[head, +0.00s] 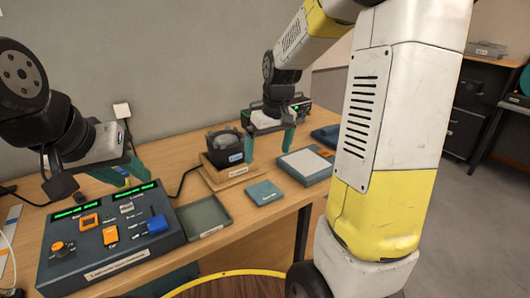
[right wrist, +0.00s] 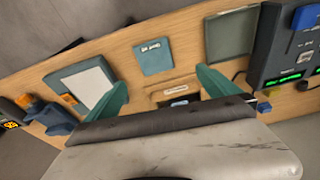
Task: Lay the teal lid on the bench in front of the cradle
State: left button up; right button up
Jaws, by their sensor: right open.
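The teal lid (head: 264,192) is a flat square plate with a small label. It lies flat on the bench, to the right of and nearer than the wooden cradle (head: 229,175); it also shows in the right wrist view (right wrist: 153,59). A dark device (head: 225,146) sits in the cradle, whose front carries a white label. My right gripper (head: 270,146) is open and empty, its two teal fingers apart above the bench behind the lid. My left gripper (head: 128,172) hangs above the control console at left, fingers apart, with nothing visible between them.
The fader console (head: 112,262) with green displays stands at front left. A shallow grey-green tray (head: 205,216) lies beside it. A blue-grey tray with a white panel (head: 304,165) lies right of the lid.

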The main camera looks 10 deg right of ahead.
jog(key=s+r+m+t, duration=0.1)
jog(key=s+r, duration=0.2)
jog(key=s, duration=0.3)
jog(key=s+a+r+t+y, duration=0.1)
jog(key=s+r, duration=0.2)
jog(key=s, duration=0.4)
jog(key=s+a+r+m+t, duration=0.1)
jog(key=s+r+t, duration=0.1)
jog(key=s+r, duration=0.2)
jog(key=shift+s+m, duration=0.3)
jog(key=shift+s, duration=0.85)
jog(key=shift+a+r, duration=0.1)
jog(key=shift+a, duration=0.05)
